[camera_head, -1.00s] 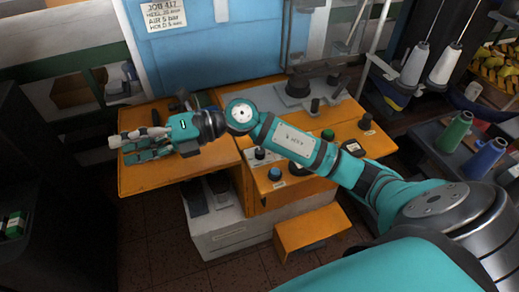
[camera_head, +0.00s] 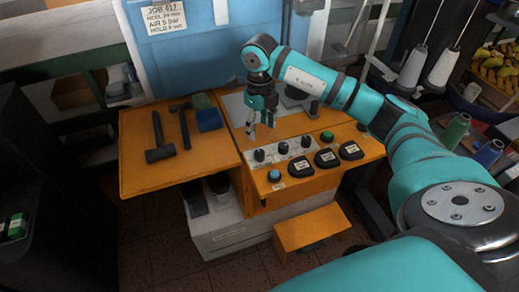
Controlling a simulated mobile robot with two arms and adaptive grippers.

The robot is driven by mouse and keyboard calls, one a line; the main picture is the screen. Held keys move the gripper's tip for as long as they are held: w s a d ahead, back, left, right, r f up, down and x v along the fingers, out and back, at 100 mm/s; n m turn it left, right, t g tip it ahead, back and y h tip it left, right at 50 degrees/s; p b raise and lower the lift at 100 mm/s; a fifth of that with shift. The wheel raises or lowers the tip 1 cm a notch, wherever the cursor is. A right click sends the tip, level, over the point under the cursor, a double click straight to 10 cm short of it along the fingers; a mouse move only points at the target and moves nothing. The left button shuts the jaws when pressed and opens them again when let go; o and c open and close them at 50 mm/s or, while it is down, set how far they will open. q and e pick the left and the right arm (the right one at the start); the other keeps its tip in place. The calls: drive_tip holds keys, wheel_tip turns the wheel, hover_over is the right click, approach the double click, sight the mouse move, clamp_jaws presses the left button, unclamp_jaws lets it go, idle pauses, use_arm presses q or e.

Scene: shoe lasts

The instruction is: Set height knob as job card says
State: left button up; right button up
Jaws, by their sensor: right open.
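The job card (camera_head: 164,18) hangs on the blue machine front at top left. It reads JOB 417, with heel, air 5 bar and hold lines; the heel and hold figures are too blurred to be sure of. Three black knobs, left (camera_head: 259,155), middle (camera_head: 283,148) and right (camera_head: 306,141), stand in a row on a pale strip of the orange console. I cannot read which one is the height knob. My right gripper (camera_head: 261,127) is open and empty, pointing down just behind and above the left knob. My left gripper is out of view.
A blue button (camera_head: 274,175), a green button (camera_head: 327,135) and several black labelled pads (camera_head: 326,158) share the console. Two hammers (camera_head: 159,138) and a blue block (camera_head: 208,119) lie on the orange side shelf (camera_head: 135,181). Thread cones stand at the right.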

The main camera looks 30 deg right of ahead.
sight(260, 152)
wheel_tip(260, 152, down, 11)
drive_tip(key=shift+p, duration=0.9)
clamp_jaws()
